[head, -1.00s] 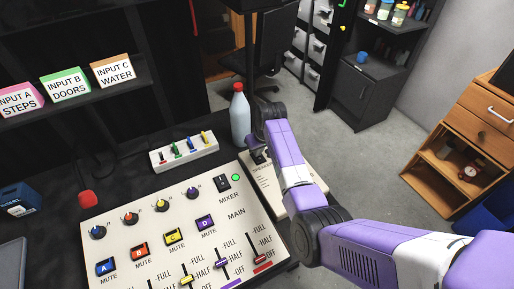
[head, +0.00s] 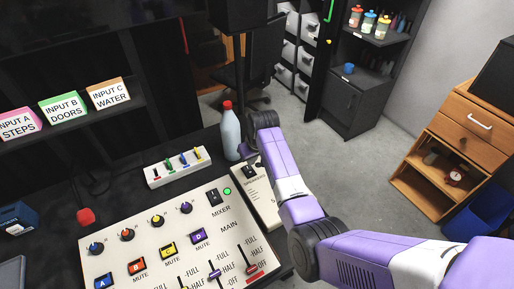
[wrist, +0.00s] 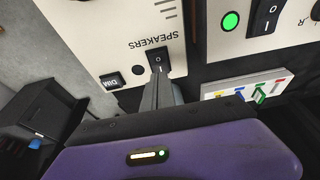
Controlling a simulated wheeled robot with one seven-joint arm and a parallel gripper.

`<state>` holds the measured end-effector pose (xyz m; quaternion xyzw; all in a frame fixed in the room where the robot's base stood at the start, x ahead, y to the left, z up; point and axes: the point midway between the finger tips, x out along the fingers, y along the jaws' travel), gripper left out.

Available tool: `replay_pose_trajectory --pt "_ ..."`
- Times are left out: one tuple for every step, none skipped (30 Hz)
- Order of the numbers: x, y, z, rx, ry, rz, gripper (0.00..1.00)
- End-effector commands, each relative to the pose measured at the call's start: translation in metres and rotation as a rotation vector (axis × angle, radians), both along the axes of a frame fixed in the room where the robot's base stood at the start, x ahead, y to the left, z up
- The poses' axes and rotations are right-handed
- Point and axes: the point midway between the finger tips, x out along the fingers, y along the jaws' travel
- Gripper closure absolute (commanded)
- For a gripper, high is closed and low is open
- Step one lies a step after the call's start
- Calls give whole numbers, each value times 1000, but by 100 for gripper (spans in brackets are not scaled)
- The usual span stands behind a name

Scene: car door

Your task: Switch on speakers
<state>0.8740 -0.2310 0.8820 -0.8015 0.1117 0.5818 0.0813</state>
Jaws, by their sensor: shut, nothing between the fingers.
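The speakers panel (wrist: 120,35) is a pale plate labelled SPEAKERS. In the wrist view its black rocker switch (wrist: 158,58) is marked O and I, with the I end nearer my fingers. The small round lamp (wrist: 138,70) beside it looks dark. My gripper (wrist: 160,84) is shut and empty, its fingertips at the switch's I end; I cannot tell whether they touch it. In the head view the panel (head: 264,205) lies right of the mixer, and my gripper (head: 246,152) is at its far end, partly hidden by my wrist.
The mixer (head: 150,225) has a lit green lamp (head: 227,191). A bottle with a red cap (head: 230,132) stands close left of my gripper. A white box with coloured sliders (head: 178,166) lies behind the mixer. A DIM button (wrist: 111,81) is beside the speakers switch.

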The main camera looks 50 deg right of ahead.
Motion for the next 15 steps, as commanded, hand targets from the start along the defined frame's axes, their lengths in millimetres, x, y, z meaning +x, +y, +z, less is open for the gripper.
replay_pose_trajectory --pt "-3 1 6 -2 -3 1 100" --pt "-5 2 11 -2 -3 1 100" --pt "-7 2 19 -2 -3 0 100" --pt "-8 2 24 -2 -4 0 100" --pt "-10 3 29 -2 -3 0 100" --pt "-13 4 37 -2 -3 0 100" --pt "-14 4 42 -2 -3 0 100" --pt "-16 5 47 -1 -3 0 100" --pt "-18 5 53 -1 -3 0 100" --pt "-20 6 57 0 -1 0 100" --pt "-20 6 61 -1 -2 0 100" --pt "-22 7 65 0 -1 0 100" --pt "-23 7 68 0 -1 0 100" --pt "-24 7 71 0 -1 0 100" --pt "-25 7 73 0 0 0 100"
